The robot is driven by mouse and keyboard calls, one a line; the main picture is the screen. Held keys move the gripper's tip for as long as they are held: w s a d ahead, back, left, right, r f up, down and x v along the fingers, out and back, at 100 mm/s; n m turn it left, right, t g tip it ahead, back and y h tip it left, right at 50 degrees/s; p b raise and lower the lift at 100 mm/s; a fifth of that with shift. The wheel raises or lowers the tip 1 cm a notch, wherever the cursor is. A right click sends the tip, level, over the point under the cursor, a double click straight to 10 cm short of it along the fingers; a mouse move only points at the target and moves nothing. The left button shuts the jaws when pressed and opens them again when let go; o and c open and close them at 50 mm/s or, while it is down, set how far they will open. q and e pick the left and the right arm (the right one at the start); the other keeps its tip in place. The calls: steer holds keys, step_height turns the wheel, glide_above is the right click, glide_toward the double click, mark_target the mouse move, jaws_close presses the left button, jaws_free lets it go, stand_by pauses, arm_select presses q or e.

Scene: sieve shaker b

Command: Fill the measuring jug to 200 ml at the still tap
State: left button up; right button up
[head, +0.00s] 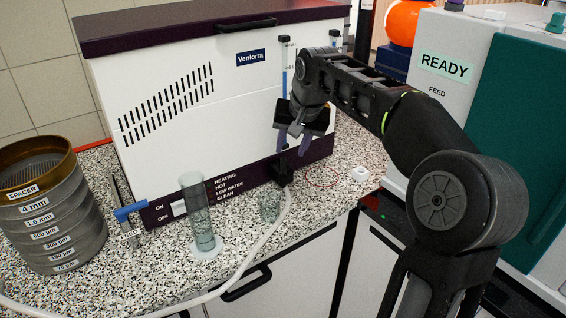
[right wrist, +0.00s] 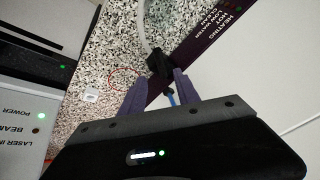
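The still (head: 215,130) is a large white box with a dark lid and a dark lower band. Its black tap (head: 282,168) sticks out low on the front, with a pale hose running from it. A small clear vessel (head: 270,206), perhaps the measuring jug, stands on the counter just below and left of the tap; its fill level cannot be read. My right gripper (head: 293,144) points down above the tap. In the right wrist view its purple fingers (right wrist: 157,88) are apart, either side of the tap (right wrist: 158,61) and a small blue part. My left gripper is out of view.
A tall clear cylinder (head: 197,212) stands on a white base left of the small vessel. A sieve stack (head: 50,215) is at far left. A grey machine marked READY (head: 446,66) stands at right. A small white block (head: 360,174) lies near the counter's right edge.

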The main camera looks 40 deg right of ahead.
mark_target(284, 166)
steer(key=shift+p+x, duration=0.4)
steer(key=shift+x, duration=3.65)
steer(key=shift+w, duration=0.1)
steer(key=shift+r, duration=0.1)
jaws_close()
